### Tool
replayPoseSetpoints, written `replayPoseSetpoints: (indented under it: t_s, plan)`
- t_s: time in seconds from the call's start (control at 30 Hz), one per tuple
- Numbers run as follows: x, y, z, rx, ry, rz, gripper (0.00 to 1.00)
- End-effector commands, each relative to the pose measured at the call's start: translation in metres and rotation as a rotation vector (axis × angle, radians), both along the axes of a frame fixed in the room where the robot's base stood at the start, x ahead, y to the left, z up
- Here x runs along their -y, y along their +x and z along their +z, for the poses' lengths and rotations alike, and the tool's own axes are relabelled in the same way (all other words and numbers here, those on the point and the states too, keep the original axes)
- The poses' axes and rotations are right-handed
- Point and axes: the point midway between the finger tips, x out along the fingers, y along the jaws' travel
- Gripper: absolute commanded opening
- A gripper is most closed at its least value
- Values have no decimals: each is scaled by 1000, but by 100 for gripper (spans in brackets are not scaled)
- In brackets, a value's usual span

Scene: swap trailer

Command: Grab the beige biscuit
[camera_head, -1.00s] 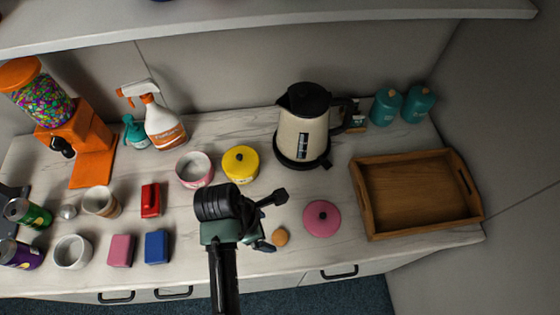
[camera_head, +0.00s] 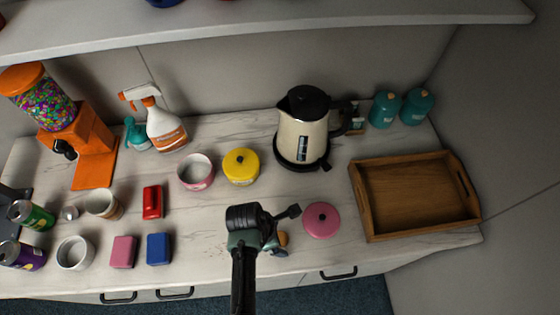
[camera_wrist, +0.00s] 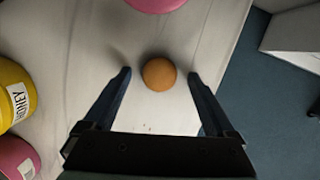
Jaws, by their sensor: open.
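The beige biscuit (camera_wrist: 159,74) is small, round and orange-tan, and lies on the pale marbled counter. In the wrist view it sits centred, just beyond and between the open fingertips of my gripper (camera_wrist: 160,75). No contact shows. In the head view my gripper (camera_head: 285,230) is over the counter's front part, and the biscuit (camera_head: 282,238) is partly hidden behind it.
A pink lid (camera_head: 321,220) lies close by on the right, with a wooden tray (camera_head: 365,205) beyond it. A yellow pot (camera_head: 241,167), a pink-and-white pot (camera_head: 195,172) and a kettle (camera_head: 302,135) stand behind. Blue (camera_head: 159,248) and pink blocks (camera_head: 123,251) lie left.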

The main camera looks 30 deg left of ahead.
Motion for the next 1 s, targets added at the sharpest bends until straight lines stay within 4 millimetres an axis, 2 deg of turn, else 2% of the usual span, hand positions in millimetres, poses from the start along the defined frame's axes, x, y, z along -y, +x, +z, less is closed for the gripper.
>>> replayPoseSetpoints:
  t_s: [0.07, 0.1, 0.57, 0.83, 1.0]
  plan:
    - [0, 0, 0, 0, 0, 0, 90]
    - [0, 0, 0, 0, 0, 0, 87]
    - [0, 0, 1, 0, 0, 0, 4]
    - [0, 0, 2, 1, -1, 0, 2]
    - [-1, 1, 11, 2, 1, 0, 2]
